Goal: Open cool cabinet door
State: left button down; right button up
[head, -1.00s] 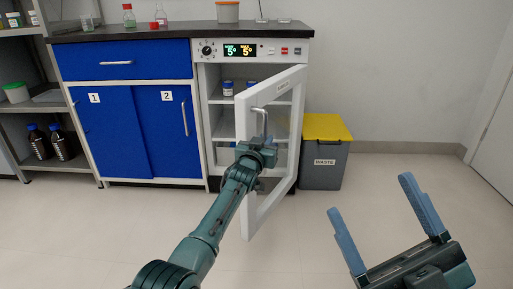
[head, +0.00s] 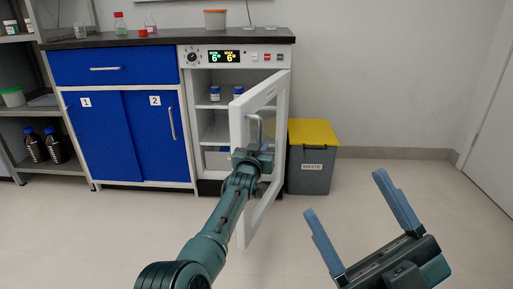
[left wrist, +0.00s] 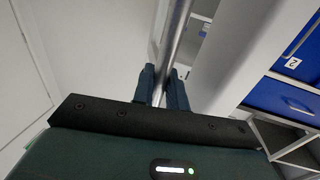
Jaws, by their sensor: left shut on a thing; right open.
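The cool cabinet (head: 215,130) stands at the right end of the dark counter, with a display and knob on its top panel. Its white-framed door (head: 283,115) is swung wide open toward me, hinged at the right. My left gripper (head: 256,147) is shut on the door handle (head: 261,126), a vertical metal bar. In the left wrist view the handle (left wrist: 176,35) runs between the two fingers (left wrist: 163,88). My right gripper (head: 345,208) is open and empty, over the floor at the lower right, away from the cabinet.
Bottles with blue caps (head: 215,94) stand on the cabinet's upper shelf. A grey waste bin with a yellow lid (head: 312,133) is right of the cabinet, close behind the door. Blue cupboards (head: 120,135) are to the left. The floor in front is clear.

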dwell(0.4)
pick_arm(q)
jog(key=c, duration=1.5)
grip_release()
jog(key=shift+s, duration=0.1)
pick_arm(e)
jog(key=shift+s, duration=0.1)
